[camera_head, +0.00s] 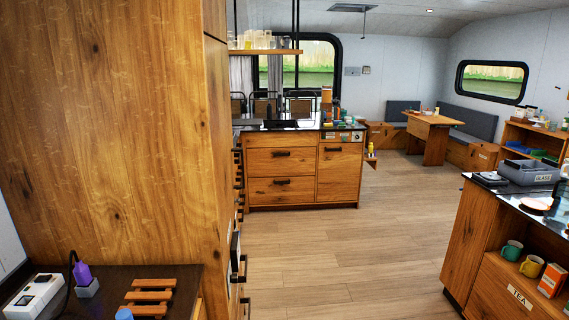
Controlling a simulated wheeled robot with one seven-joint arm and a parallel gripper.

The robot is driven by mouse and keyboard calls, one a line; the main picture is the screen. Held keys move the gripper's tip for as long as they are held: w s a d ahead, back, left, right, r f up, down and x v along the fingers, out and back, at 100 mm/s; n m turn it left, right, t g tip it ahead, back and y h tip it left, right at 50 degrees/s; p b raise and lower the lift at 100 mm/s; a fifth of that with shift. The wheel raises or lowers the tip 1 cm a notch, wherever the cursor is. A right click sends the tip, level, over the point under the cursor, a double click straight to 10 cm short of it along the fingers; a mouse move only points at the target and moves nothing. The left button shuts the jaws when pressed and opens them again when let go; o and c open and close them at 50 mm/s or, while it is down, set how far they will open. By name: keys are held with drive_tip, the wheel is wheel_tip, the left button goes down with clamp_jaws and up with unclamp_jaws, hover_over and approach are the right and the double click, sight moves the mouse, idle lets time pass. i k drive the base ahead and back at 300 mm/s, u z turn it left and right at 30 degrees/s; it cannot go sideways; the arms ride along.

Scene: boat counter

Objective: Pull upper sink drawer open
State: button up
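A wooden counter unit with a dark top (290,126) stands across the room, near the middle of the view. Its front has an upper drawer (262,162) with a dark bar handle (281,154), and a lower drawer (262,193) with a similar handle (281,182). Both drawers look shut. A door or tall front (340,175) with its own handle sits to their right. I cannot make out a sink, so I cannot tell whether this upper drawer is the sink drawer. My gripper is not in view.
A tall wooden panel (110,120) fills the left. Dark handles (243,268) stick out along the fronts beyond it. A dark-topped counter with mugs on its shelf stands at right; its wooden end (470,240) faces the aisle. The plank floor (340,250) between is clear.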

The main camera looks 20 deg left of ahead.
sight(298, 161)
drive_tip(key=u, duration=0.1)
drive_tip(key=i, duration=3.75)
drive_tip(key=u, duration=0.65)
drive_tip(key=i, duration=2.45)
drive_tip(key=u, duration=1.7)
drive_tip(key=i, duration=1.75)
drive_tip(key=u, duration=0.75)
